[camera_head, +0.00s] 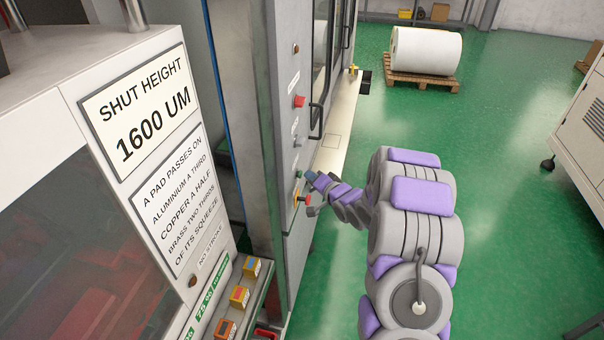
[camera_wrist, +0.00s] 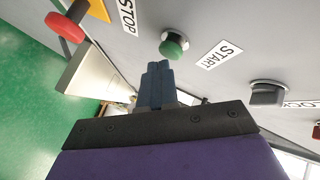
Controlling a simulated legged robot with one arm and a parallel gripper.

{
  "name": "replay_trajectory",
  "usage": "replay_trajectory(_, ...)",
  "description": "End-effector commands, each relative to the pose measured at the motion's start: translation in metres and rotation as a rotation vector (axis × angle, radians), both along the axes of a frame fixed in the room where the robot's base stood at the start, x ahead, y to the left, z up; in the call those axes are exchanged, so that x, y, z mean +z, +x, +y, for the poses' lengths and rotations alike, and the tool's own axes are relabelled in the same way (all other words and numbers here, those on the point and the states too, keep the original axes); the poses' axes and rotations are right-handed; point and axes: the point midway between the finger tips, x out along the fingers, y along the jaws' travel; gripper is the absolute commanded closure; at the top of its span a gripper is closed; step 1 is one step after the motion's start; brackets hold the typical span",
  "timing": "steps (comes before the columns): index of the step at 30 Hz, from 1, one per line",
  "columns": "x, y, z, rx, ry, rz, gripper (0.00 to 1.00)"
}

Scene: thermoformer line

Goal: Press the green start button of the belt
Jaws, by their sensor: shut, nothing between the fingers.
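The green start button (camera_wrist: 174,46) stands out from a grey panel in the wrist view, beside a START label (camera_wrist: 219,55). In the head view the green button (camera_head: 299,174) shows small on the side of the tall grey machine. My gripper (camera_wrist: 158,66) is shut and empty, with its blue-grey fingertips right by the button's lower left edge in the wrist view. I cannot tell whether they touch it. In the head view my gripper (camera_head: 310,176) is close to the panel at the button's height.
A red stop button (camera_wrist: 65,27) is left of the green one, near a STOP label (camera_wrist: 127,15). A dark knob (camera_wrist: 267,94) is on its right. A door handle (camera_head: 316,122) sticks out farther up the machine. A white roll (camera_head: 425,50) lies on a pallet; the green floor between is free.

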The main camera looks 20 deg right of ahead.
Motion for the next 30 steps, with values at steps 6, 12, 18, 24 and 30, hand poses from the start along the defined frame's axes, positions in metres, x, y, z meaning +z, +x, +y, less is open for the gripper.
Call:
replay_trajectory(6, 0.001, -0.005, -0.007, 0.000, 0.001, -0.001, 1.00)
replay_trajectory(12, 0.000, -0.005, -0.007, 0.001, 0.000, -0.001, 1.00)
replay_trajectory(18, 0.002, -0.009, -0.015, -0.003, 0.001, 0.000, 1.00)
replay_trajectory(24, 0.003, -0.020, -0.030, -0.003, 0.001, -0.001, 1.00)
replay_trajectory(30, 0.003, -0.029, -0.044, -0.003, -0.001, -0.001, 1.00)
